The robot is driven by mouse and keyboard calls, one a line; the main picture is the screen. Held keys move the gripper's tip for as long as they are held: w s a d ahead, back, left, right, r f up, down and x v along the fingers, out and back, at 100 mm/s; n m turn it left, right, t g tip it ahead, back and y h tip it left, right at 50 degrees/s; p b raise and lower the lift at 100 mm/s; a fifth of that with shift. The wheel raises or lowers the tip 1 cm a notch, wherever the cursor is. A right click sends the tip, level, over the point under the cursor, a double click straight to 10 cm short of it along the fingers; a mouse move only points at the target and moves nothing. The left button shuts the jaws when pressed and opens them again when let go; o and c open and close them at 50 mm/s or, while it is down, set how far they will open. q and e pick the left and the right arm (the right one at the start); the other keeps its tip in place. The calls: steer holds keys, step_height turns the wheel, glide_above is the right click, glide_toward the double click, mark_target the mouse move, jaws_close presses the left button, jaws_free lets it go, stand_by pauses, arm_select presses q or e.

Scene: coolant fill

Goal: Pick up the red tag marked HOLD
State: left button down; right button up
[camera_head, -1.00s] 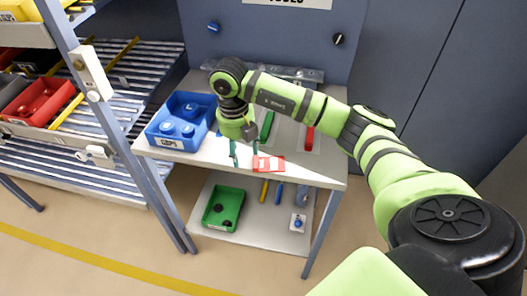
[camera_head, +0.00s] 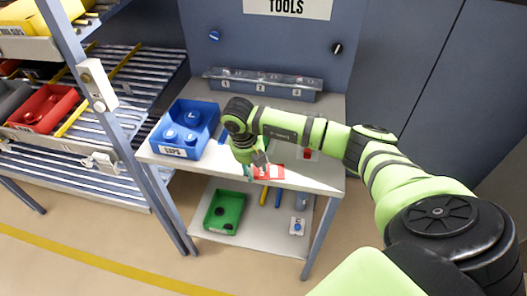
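The red tag (camera_head: 273,172) with white markings lies flat near the front edge of the grey table top; its lettering is too small to read. My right gripper (camera_head: 257,171) points down at the tag's left end, with its fingers apart. The gripper hides part of the tag, and I cannot tell whether the fingers touch it. My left gripper is not in view.
A blue bin of caps (camera_head: 185,131) stands left of my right gripper. A clear-lidded rack (camera_head: 263,84) is at the back of the table. The lower shelf holds a green bin (camera_head: 224,212) and tools. A roller rack post (camera_head: 95,100) stands at the left.

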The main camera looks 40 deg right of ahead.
steer(key=c, duration=0.4)
steer(key=shift+c, duration=0.2)
